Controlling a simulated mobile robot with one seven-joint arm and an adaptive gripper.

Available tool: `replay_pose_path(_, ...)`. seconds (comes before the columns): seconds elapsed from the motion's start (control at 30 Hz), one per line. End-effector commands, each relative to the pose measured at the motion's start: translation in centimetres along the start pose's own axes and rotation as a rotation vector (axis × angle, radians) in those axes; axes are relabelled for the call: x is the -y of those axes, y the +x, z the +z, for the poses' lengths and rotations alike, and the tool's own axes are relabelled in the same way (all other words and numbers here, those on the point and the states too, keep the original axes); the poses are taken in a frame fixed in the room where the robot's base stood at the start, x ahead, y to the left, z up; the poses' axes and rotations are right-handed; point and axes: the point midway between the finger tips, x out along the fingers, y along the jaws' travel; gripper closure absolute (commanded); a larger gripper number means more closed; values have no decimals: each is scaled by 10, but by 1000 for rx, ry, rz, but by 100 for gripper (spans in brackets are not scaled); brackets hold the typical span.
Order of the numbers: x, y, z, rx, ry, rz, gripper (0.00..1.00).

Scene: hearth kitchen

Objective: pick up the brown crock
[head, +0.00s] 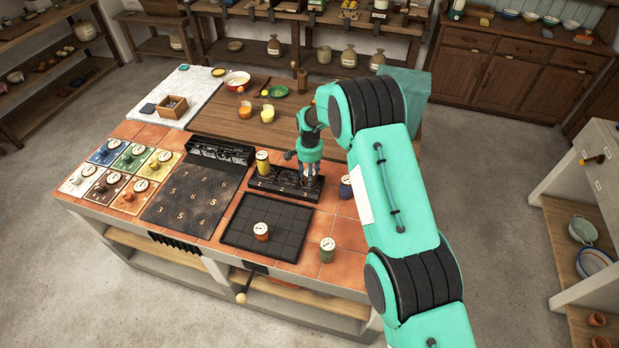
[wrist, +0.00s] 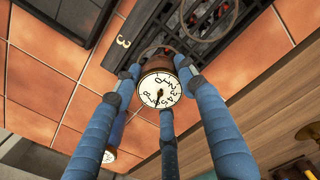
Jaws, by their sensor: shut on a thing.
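The brown crock (wrist: 157,64) has a pale dial with numbers on top and sits between my blue fingers in the wrist view. My gripper (wrist: 160,84) is closed around it, with fingers touching it on several sides. In the head view my gripper (head: 310,172) points down over the right end of the black grate (head: 263,184), and its fingers mostly hide the crock. A ring lies around or under the crock near a number 3 in the wrist view. I cannot tell whether the crock is clear of the grate.
A blue crock (head: 346,187) stands close on the right, and a yellow crock (head: 262,162) on the grate's left end. A reddish crock (head: 261,231) stands on the black grid tray (head: 237,238). A green crock (head: 327,249) is near the front right. Bare tiles lie between.

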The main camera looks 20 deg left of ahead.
Motion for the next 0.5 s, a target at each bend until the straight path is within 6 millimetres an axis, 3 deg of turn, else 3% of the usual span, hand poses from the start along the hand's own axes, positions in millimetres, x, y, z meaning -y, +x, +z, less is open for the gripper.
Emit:
replay_pose_path(0.27,0,-3,0,-1,0,-1,99)
replay_pose_path(0.5,1,-16,-1,-2,0,-1,99)
